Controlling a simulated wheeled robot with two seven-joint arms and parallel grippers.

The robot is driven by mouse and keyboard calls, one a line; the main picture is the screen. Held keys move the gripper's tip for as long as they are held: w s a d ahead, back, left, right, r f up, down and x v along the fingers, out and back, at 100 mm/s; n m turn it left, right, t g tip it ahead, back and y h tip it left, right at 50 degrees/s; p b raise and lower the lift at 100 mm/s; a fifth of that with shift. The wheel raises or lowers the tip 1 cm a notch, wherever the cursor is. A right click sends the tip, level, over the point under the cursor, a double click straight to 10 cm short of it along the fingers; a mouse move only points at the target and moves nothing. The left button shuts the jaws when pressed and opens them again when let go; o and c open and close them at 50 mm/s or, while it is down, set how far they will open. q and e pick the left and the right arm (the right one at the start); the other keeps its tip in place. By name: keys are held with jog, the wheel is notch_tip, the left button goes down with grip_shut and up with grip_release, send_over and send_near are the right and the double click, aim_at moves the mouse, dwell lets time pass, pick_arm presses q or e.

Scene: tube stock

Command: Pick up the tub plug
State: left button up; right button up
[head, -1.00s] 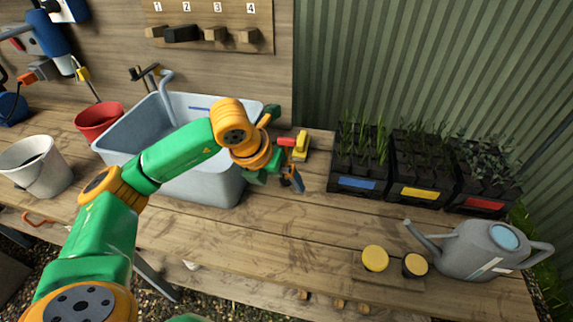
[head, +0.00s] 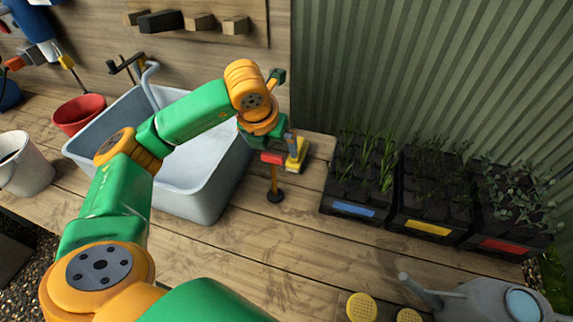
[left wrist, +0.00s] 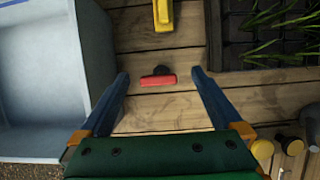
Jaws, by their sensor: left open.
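My left gripper (head: 283,170) is open and empty, pointing down at the bench. In the left wrist view the plug appears between the two blue fingertips, and contact cannot be told. My right gripper is not in view.
The grey tub (head: 205,200) stands close on the left. A yellow piece (left wrist: 163,15) lies behind the plug. Black plant trays (head: 345,209) stand to the right. A watering can (head: 480,300) is at the front right. Bare bench lies in front.

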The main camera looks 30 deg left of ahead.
aim_at(271, 157)
pick_arm(q)
jog(key=f+p, duration=0.2)
jog(key=f, duration=0.2)
jog(key=shift+a+p, duration=0.2)
jog(key=shift+p, duration=0.2)
jog(key=shift+x, duration=1.2)
jog(key=shift+w+f, duration=0.25)
jog(key=shift+s+r, duration=0.1)
jog(key=shift+s, duration=0.05)
jog(key=c, duration=1)
grip_shut()
